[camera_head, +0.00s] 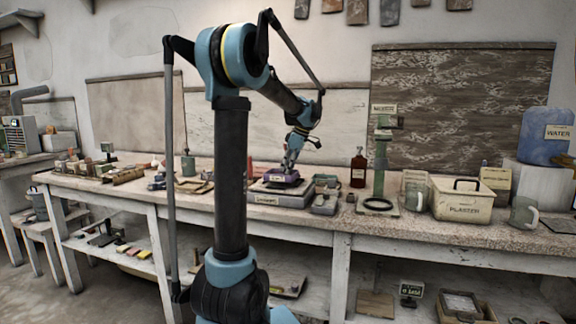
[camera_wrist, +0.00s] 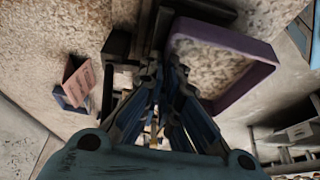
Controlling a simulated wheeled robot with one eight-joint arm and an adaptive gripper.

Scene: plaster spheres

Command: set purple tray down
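The purple tray (camera_head: 283,173) shows small in the head view, at or just above a pale labelled block on the long bench. My gripper (camera_head: 291,161) is at the tray in the head view. In the wrist view my gripper (camera_wrist: 165,68) has its fingers close together at the tray's left side. The fingers hide part of that wall. I cannot tell whether they pinch it, nor whether the tray rests on the block.
The pale block (camera_head: 266,198) stands near the bench's front edge, with a small grey tray (camera_head: 325,203) to its right. A brown bottle (camera_head: 358,170), a green stand (camera_head: 380,165) and a plaster bin (camera_head: 466,199) stand farther right. A pink box (camera_wrist: 79,82) shows in the wrist view.

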